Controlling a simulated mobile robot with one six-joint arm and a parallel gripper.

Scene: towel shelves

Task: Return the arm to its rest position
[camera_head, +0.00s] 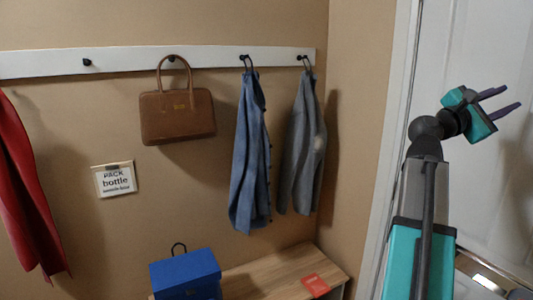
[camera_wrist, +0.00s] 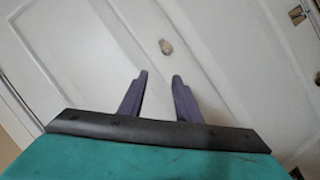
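My gripper (camera_head: 506,99) is raised at the right of the head view, in front of a white door (camera_head: 482,190). Its two purple fingers are apart with nothing between them. In the wrist view my gripper (camera_wrist: 160,78) also shows open and empty, with the white door (camera_wrist: 90,45) filling the background. My arm rises from the lower right of the head view, clear of the wall hooks and the hanging things.
A white hook rail (camera_head: 120,62) holds a brown handbag (camera_head: 178,117), a blue jacket (camera_head: 250,150) and a grey jacket (camera_head: 302,150). Red cloth (camera_head: 25,190) hangs at left.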

